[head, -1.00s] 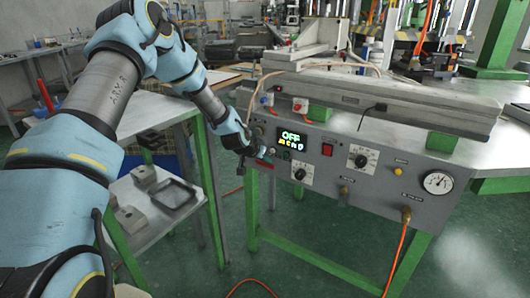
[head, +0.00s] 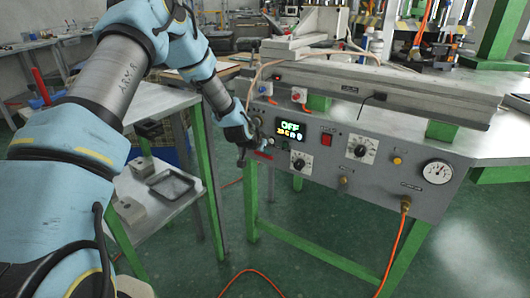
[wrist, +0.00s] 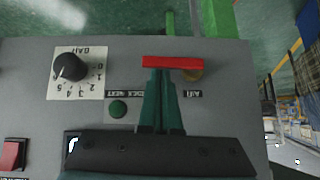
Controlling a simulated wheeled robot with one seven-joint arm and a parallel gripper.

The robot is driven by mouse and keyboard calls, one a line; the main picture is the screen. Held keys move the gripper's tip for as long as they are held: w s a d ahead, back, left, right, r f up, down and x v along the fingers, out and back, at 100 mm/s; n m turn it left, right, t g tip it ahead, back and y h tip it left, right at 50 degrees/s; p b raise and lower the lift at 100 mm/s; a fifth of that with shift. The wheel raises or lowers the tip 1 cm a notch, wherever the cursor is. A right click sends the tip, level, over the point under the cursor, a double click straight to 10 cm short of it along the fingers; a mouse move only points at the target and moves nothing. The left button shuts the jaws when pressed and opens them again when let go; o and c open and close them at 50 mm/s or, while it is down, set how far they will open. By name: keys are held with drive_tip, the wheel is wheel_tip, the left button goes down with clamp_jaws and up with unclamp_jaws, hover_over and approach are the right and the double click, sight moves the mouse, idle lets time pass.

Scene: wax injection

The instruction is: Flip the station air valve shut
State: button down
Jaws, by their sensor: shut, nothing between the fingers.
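The station air valve has a red bar handle (wrist: 173,62) lying across the wrist view, level in the picture, with part of a brass body (wrist: 194,75) behind its right end, beside the AIR label (wrist: 193,94). My gripper (wrist: 160,72) is shut and empty. Its teal fingertips reach the handle's edge left of its middle; I cannot tell whether they touch. In the head view, my gripper (head: 249,150) is at the panel's left end, and the red handle (head: 263,155) shows just right of it.
The grey control panel (head: 320,172) carries a lit display (head: 291,131) reading OFF, a red switch (head: 326,139), dials and a gauge (head: 437,172). A black knob (wrist: 73,67) and green button (wrist: 118,109) are near the fingers. A side table with trays stands left.

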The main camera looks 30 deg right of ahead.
drive_tip(key=shift+f, duration=0.1)
drive_tip(key=f+t+b, duration=0.1)
drive_tip(key=s+m+t+y+b, duration=0.1)
drive_tip(key=b, duration=0.1)
drive_tip(key=shift+d+f, duration=0.3)
drive_tip(key=shift+f, duration=0.1)
drive_tip(key=f+m+t+b, duration=0.1)
drive_tip(key=m+t+b, duration=0.1)
drive_tip(key=b, duration=0.1)
drive_tip(key=w+f+m+t+y+b, duration=0.1)
drive_tip(key=f+m+t+b, duration=0.1)
drive_tip(key=t+b, duration=0.1)
drive_tip(key=f+m+t+y+b, duration=0.1)
drive_tip(key=f+m+t+b, duration=0.1)
drive_tip(key=t+b, duration=0.1)
drive_tip(key=shift+w+a+f, duration=0.2)
drive_tip(key=shift+a, duration=0.2)
drive_tip(key=shift+s, duration=0.1)
